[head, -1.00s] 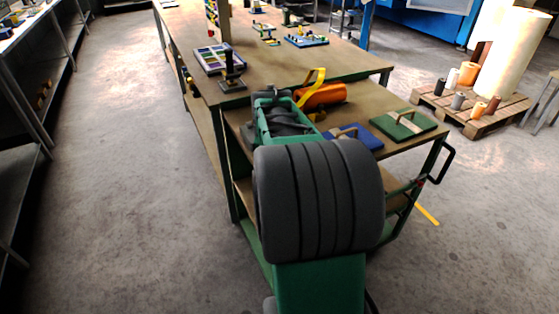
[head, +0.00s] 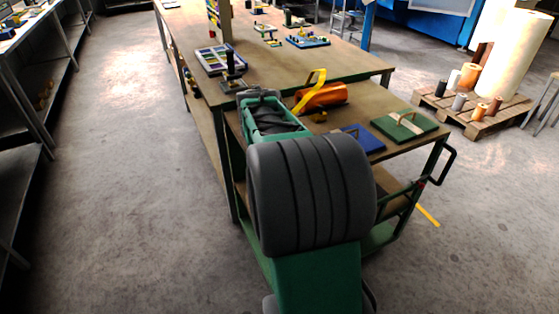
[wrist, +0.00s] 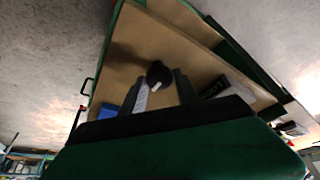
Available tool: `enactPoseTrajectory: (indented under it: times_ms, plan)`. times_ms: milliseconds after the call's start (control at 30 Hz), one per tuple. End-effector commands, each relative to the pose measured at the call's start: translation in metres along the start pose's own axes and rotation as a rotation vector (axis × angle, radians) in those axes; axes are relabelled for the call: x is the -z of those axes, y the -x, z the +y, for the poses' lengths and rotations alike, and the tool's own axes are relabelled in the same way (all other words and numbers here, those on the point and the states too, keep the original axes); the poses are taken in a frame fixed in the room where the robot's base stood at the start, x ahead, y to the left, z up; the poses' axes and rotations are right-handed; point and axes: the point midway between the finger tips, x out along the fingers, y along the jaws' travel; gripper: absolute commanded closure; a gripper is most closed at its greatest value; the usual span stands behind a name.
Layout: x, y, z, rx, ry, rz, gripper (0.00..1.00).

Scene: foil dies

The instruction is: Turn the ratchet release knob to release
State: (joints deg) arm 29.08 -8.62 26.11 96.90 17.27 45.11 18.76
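In the wrist view, the ratchet release knob (wrist: 157,72) is a dark round knob with a white pointer mark, over a brown top. My gripper (wrist: 161,80) is open, with one dark finger on each side of the knob's near edge. A gap shows between the right finger and the knob. Whether the left finger touches it I cannot tell. In the head view my own green and grey arm covers this spot, so the knob and fingertips are hidden there.
On the cart are an orange tool with a yellow strap (head: 322,95), a blue plate (head: 362,139) and a green plate (head: 404,127), right of my arm. A dark upright stand (head: 232,77) is on the bench behind. A pallet of rolls (head: 464,110) stands right.

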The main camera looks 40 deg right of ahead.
Motion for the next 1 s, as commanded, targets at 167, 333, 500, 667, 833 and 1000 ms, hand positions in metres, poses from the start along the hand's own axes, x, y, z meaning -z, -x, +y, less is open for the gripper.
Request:
enactPoseTrajectory:
  times_ms: [167, 333, 500, 667, 833, 1000]
  plan:
    - [0.000, 0.000, 0.000, 0.000, 0.001, 0.000, 0.48]
    - [0.000, 0.000, 0.000, 0.000, 0.001, 0.000, 0.43]
    - [0.000, 0.003, 0.000, 0.000, 0.001, 0.000, 0.43]
    - [0.001, 0.030, -0.001, 0.003, 0.002, 0.004, 0.43]
    - [0.001, 0.064, -0.001, 0.002, 0.002, 0.002, 0.43]
    - [0.000, 0.078, 0.000, 0.000, 0.002, -0.001, 0.43]
